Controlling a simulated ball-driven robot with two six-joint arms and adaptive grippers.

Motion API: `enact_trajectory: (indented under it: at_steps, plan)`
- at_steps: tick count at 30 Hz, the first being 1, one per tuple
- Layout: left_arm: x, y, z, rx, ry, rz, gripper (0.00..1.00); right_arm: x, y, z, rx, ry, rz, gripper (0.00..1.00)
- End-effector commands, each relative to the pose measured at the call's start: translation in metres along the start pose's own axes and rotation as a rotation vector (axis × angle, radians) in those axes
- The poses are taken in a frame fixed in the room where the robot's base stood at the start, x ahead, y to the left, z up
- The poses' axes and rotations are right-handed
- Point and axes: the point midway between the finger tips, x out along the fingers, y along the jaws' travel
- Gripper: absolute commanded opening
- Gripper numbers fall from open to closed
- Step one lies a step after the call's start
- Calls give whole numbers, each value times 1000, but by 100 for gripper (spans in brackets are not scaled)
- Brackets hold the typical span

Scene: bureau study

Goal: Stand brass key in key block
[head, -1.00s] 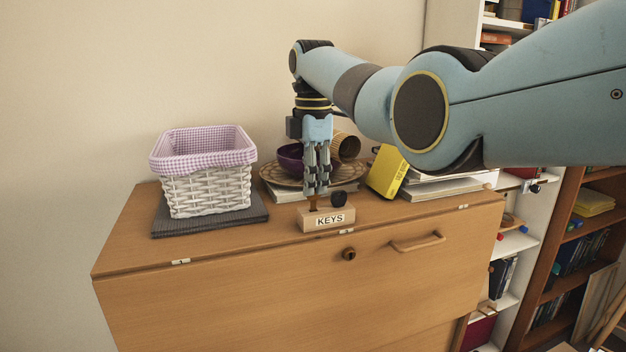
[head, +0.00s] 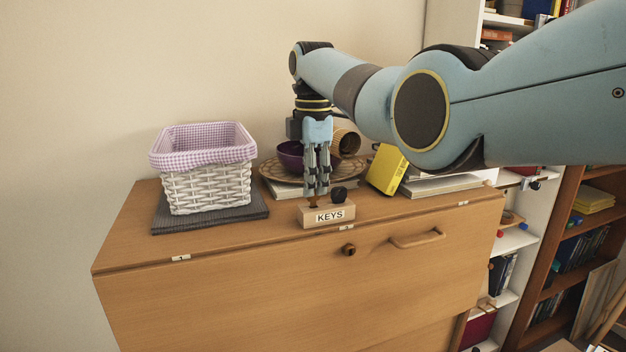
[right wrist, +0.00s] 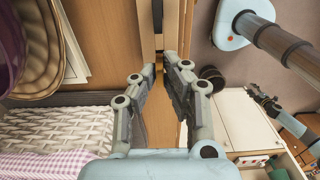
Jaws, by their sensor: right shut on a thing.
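The wooden key block (head: 341,214), labelled KEYS, stands near the front edge of the bureau top. My right gripper (head: 316,192) points straight down just above the block's left part. It is shut on the brass key (head: 313,203), of which only a small piece shows below the fingertips. The key's lower end meets the block's top in the picture; I cannot tell whether it is in a slot. In the right wrist view the fingertips (right wrist: 164,72) nearly meet, with a bit of brass between them.
A dark round knob (head: 338,195) is at the block's right, close to the fingers. Behind are a woven plate (head: 270,171), a purple bowl (head: 290,155) and a yellow box (head: 387,171). A white basket (head: 208,190) stands left. The bureau top between basket and block is clear.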

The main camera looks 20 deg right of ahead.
Motion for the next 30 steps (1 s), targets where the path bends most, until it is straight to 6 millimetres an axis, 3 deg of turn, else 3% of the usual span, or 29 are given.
enact_trajectory:
  at_steps: [26,27,30]
  plan:
    - [1,0,0,0,0,0,40,10,0,0,0,0,0,0]
    - [1,0,0,0,0,0,40,10,0,0,0,0,0,9]
    - [1,0,0,0,0,0,40,10,0,0,0,0,0,22]
